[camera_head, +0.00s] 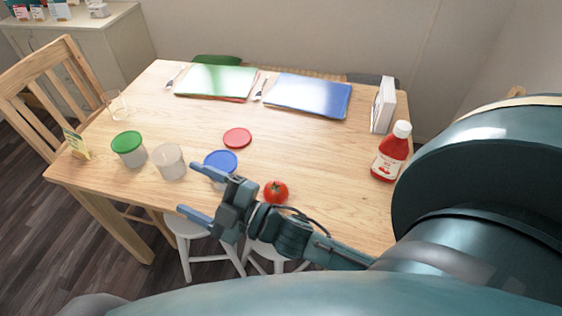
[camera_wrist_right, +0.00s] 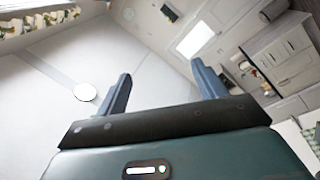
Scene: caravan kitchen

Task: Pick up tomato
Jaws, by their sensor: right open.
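A red tomato (camera_head: 276,192) with a green top rests on the wooden table near its front edge. My right gripper (camera_head: 188,190) is open and empty in the head view, with its fingers pointing left. The hand lies to the left of the tomato, and the arm passes just in front of it. In the right wrist view my right gripper (camera_wrist_right: 165,85) has its fingers spread with nothing between them. That view shows walls and ceiling, not the tomato. My left gripper is not in view.
A blue-lidded container (camera_head: 220,161) stands beside the right hand. A clear container (camera_head: 168,161), a green-lidded container (camera_head: 128,148) and a red lid (camera_head: 237,138) are also on the table (camera_head: 310,150). A ketchup bottle (camera_head: 391,152) stands at right. White stools (camera_head: 205,240) are below.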

